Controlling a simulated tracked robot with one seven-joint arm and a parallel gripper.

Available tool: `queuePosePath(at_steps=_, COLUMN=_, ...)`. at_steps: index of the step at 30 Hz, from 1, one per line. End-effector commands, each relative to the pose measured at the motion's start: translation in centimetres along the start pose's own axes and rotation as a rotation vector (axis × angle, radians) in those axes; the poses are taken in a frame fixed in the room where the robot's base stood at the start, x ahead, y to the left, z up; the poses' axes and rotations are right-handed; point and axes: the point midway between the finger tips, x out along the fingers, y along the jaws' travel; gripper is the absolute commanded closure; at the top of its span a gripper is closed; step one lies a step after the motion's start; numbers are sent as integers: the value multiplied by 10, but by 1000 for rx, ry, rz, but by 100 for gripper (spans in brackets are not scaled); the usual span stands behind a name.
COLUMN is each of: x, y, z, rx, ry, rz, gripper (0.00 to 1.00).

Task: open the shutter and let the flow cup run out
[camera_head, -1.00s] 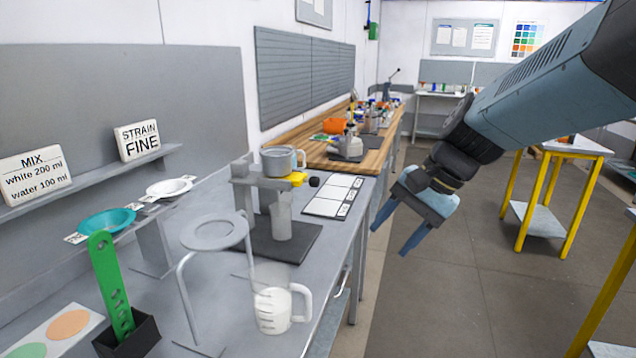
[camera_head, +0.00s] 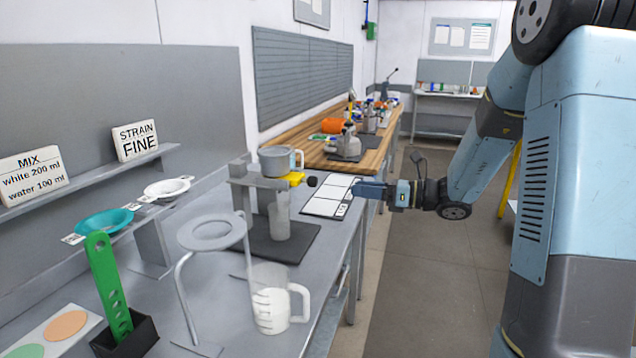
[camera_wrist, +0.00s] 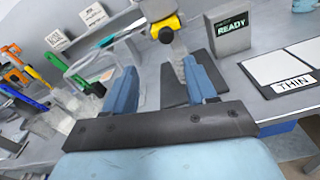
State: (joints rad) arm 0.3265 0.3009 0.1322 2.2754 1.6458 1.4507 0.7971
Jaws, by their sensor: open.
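The grey flow cup (camera_head: 277,161) with a handle sits on a grey stand (camera_head: 243,182) on the bench. Under it is the yellow shutter (camera_head: 292,179) with a black knob (camera_head: 312,181) pointing right. A clear glass (camera_head: 280,220) stands upright below on a dark mat (camera_head: 262,248). My gripper (camera_head: 358,188) is open and empty, at the bench edge, right of the knob and apart from it. In the wrist view the yellow shutter (camera_wrist: 168,24) and knob (camera_wrist: 166,35) show beyond my open fingers (camera_wrist: 160,82). The cup's contents are hidden.
A white sheet marked with boxes (camera_head: 328,196) lies beside the stand. A ring stand (camera_head: 212,233) and a measuring jug (camera_head: 272,306) stand nearer. A small box reading READY (camera_wrist: 233,36) shows in the wrist view. The aisle right of the bench is free.

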Motion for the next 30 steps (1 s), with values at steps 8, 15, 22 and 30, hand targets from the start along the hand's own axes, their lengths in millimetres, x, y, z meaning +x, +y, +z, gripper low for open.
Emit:
queuePosePath(at_steps=8, x=14, y=-8, z=0, rx=28, ry=-28, rz=-13, gripper=44)
queuePosePath(at_steps=15, x=54, y=-8, z=1, rx=28, ry=-27, rz=-11, gripper=44)
queuePosePath(at_steps=22, x=94, y=-9, z=2, rx=28, ry=-27, rz=-12, gripper=44)
queuePosePath(at_steps=30, x=127, y=-10, z=3, rx=28, ry=-26, rz=-15, gripper=44)
